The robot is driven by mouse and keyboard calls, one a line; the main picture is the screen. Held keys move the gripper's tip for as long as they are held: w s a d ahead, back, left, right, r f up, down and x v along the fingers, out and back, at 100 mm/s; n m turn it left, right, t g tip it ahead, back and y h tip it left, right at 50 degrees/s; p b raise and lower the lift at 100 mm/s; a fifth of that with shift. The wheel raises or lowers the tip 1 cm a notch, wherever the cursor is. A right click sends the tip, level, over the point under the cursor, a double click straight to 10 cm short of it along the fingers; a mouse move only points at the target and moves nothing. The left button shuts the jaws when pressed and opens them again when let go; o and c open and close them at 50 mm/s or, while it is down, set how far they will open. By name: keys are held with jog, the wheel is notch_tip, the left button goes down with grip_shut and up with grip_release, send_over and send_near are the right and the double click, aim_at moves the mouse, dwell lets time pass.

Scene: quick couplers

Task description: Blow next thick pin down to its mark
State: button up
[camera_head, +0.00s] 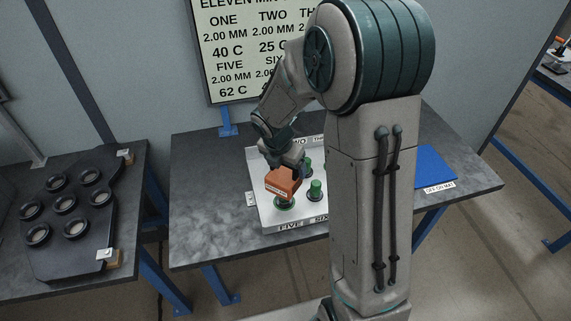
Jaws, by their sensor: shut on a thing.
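My gripper (286,166) is shut on an orange block-shaped tool (283,183) with a small pale label. The tool is over a green pin (285,204) at the front left of a white board (262,215), near the label FIVE. I cannot tell whether the tool touches that pin. A second green pin (316,189) stands upright to its right, near the label SIX. A third green pin (308,164) shows behind it. My gripper and arm hide the back left of the board, and my arm hides its right side.
A blue mat (434,166) with a label lies at the right of the grey table (205,190). A black plate with several round sockets (108,222) lies on the left table. A wall sign (233,60) is partly hidden by my arm.

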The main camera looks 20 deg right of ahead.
jog(key=shift+s+f, duration=0.2)
notch_tip(320, 180, up, 4)
jog(key=p, duration=0.4)
jog(key=shift+w, duration=0.15)
jog(key=shift+f, duration=0.1)
